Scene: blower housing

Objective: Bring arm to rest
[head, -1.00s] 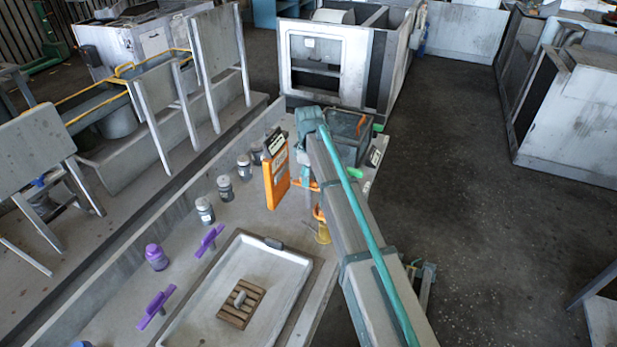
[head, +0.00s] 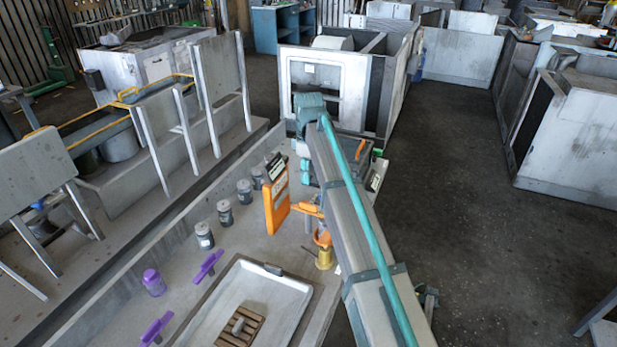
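My arm rises from the bottom edge of the head view to a teal joint (head: 310,108) in the upper middle. Its long grey link with a teal hose crosses the right part of the workbench (head: 135,290). I cannot make out my gripper or anything held in it. The far side of the arm, beyond the teal joint, is hidden behind the link.
The bench holds an orange panel (head: 276,205), several lidded jars (head: 225,212), purple-handled items (head: 208,266), and a white tray (head: 285,290) with a slatted wooden block (head: 232,332). A brass-and-orange fixture (head: 324,258) stands beside my arm. Dark floor (head: 460,190) is open at right.

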